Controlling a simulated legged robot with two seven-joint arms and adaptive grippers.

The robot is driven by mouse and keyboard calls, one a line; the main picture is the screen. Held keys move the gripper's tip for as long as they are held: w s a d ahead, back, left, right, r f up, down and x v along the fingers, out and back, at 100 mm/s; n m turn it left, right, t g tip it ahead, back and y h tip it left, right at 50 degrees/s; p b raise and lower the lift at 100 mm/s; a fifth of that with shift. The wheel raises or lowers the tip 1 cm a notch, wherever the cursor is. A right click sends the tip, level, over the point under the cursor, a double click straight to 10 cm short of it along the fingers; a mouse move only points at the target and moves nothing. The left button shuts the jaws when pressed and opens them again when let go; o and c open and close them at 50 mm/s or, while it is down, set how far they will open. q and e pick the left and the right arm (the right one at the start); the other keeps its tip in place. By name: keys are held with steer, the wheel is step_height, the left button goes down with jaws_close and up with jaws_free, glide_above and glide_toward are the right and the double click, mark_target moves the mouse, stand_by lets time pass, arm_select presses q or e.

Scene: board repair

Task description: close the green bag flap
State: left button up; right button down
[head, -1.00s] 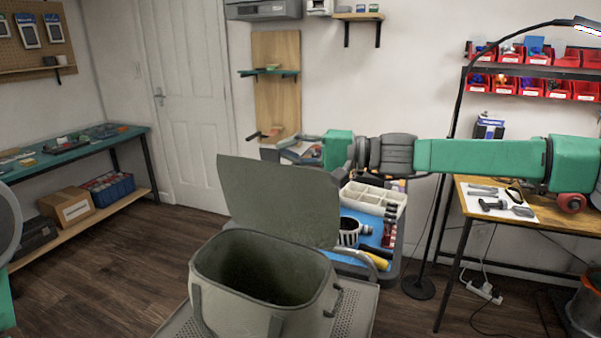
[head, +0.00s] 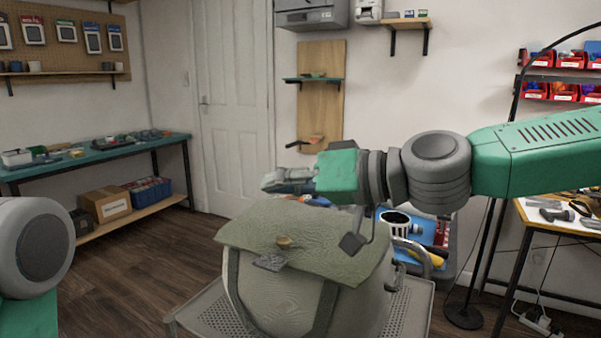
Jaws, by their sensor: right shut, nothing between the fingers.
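The green bag (head: 285,298) stands on a perforated grey metal surface in the lower middle. Its flap (head: 330,235) lies over the top, sloping toward me, and hides the opening. A small brown fastener and a dark tab lie on the flap's front part. My right gripper (head: 275,182) is shut and empty, just above the flap's back edge. A dark part hangs below my right wrist close to the flap; I cannot tell whether it touches. My left arm shows at the left edge, but its gripper is out of view.
The perforated surface (head: 405,310) extends around the bag. A tool cart with a blue tray (head: 430,228) stands behind it at the right. A green workbench (head: 100,155) is at the left and a wooden table (head: 545,222) at the right.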

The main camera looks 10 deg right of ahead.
mark_target(262, 261)
steer(key=f, duration=0.1)
steer(key=s+f+n+b, duration=0.1)
steer(key=a+f, duration=0.1)
steer(key=shift+s+f+n, duration=0.2)
steer(key=shift+f+n, duration=0.1)
steer(key=shift+n+t+h, duration=0.4)
steer(key=shift+n+h, duration=0.1)
steer(key=shift+n, duration=0.3)
steer(key=f, duration=0.1)
steer(key=s+f+b, duration=0.1)
steer(key=d+f+b, duration=0.1)
steer(key=shift+s+d+f, duration=0.1)
steer(key=shift+s+f, duration=0.2)
steer(key=shift+f, duration=0.05)
steer(key=shift+w+f+n+b, duration=0.15)
steer(key=shift+f+b, duration=0.05)
steer(key=shift+f, duration=0.4)
steer(key=shift+w+f+n+b, duration=0.1)
steer(key=shift+f+n+b, duration=0.1)
steer(key=shift+f, duration=0.35)
steer(key=shift+a+f, duration=0.2)
steer(key=shift+a, duration=0.15)
steer(key=shift+s+a+f+n+t, duration=0.15)
steer(key=shift+s+a+n+t, duration=0.1)
steer(key=shift+n+t, duration=0.1)
arm_select(q)
steer(key=f, duration=0.5)
steer(key=shift+d, duration=0.25)
arm_select(e)
steer(key=shift+f, duration=0.2)
